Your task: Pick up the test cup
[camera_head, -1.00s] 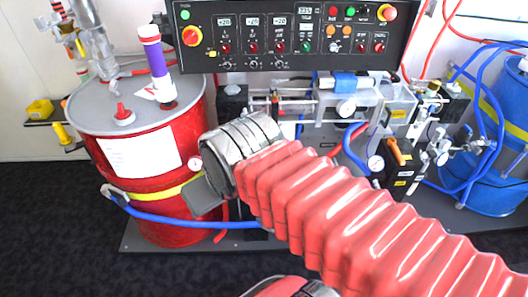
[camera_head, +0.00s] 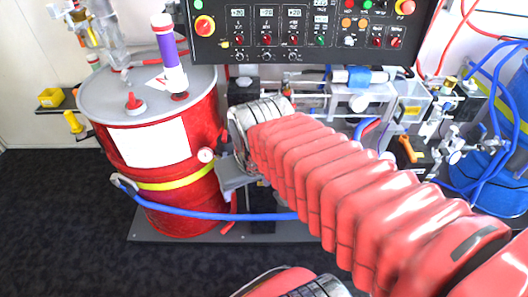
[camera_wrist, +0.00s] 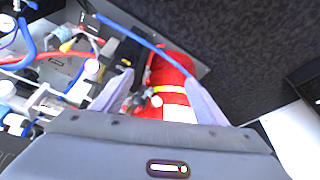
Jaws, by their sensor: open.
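I cannot surely make out the test cup. A small yellow container (camera_head: 50,97) and a yellow cylinder (camera_head: 73,122) are at a dark wall shelf at the far left of the head view; either may be it. My gripper (camera_head: 232,178) is in front of the red drum's right side in the head view, partly hidden by my arm. In the wrist view my gripper (camera_wrist: 158,78) shows two pale fingers spread apart with nothing between them. The red drum (camera_wrist: 172,65) lies beyond them.
The red drum (camera_head: 160,180) stands on a dark base plate, with a blue hose (camera_head: 200,214) across its front. A control panel (camera_head: 300,28) hangs over pumps and valves (camera_head: 360,100). A blue drum (camera_head: 490,180) is at right. Dark floor is free at front left.

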